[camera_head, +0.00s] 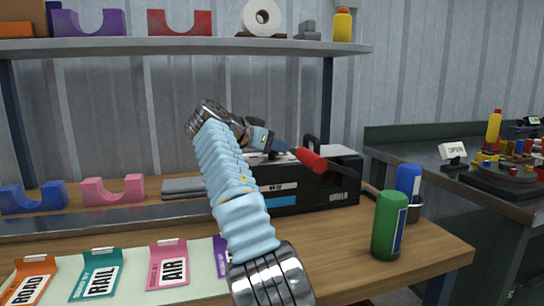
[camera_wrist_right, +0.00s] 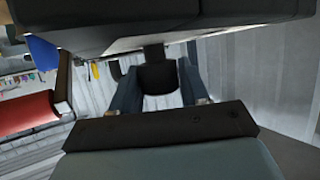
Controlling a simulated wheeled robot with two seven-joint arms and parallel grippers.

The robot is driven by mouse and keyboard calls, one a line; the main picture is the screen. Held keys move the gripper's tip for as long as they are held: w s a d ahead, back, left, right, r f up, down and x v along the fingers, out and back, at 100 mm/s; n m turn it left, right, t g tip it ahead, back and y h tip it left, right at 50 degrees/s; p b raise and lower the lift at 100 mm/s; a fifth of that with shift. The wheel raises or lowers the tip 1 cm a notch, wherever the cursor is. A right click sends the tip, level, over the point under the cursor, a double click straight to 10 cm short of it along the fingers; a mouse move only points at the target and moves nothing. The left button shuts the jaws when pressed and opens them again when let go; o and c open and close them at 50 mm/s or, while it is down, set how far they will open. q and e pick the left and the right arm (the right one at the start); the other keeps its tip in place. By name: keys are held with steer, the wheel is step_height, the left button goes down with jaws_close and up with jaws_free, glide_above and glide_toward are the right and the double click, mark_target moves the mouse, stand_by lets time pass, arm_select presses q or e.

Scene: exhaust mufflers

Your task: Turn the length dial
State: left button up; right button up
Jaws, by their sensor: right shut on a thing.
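The black machine (camera_head: 335,192) stands on the wooden bench, with a red-gripped lever (camera_head: 309,158) on its top. My right arm rises in front of it, and my right gripper (camera_head: 278,147) is at the top of the machine, left of the red grip. In the right wrist view, the two fingers of the gripper (camera_wrist_right: 158,88) are closed on a small dark knob (camera_wrist_right: 158,77), which seems to be the length dial. In the head view, the gripper hides the knob. Any dial marks are not readable. My left gripper is not in view.
The red grip (camera_wrist_right: 25,112) is close beside the gripper in the right wrist view. A green can (camera_head: 389,225) and a blue can (camera_head: 408,180) stand right of the machine. Coloured cards, such as the pink AIR card (camera_head: 168,265), lie in front. A shelf (camera_head: 210,46) spans above.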

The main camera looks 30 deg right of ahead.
steer(key=n+t+b, duration=0.1)
steer(key=n+t+y+b, duration=0.2)
steer(key=b, duration=0.1)
steer(key=shift+f, duration=0.25)
steer(key=shift+r+n+t+y+b, duration=0.1)
steer(key=shift+n+t+y+b, duration=0.45)
steer(key=shift+n+t, duration=0.35)
steer(key=shift+r+n+t+y+b, duration=0.15)
steer(key=shift+n+t+y+b, duration=0.35)
steer(key=shift+n+t+y, duration=0.45)
steer(key=o, duration=1)
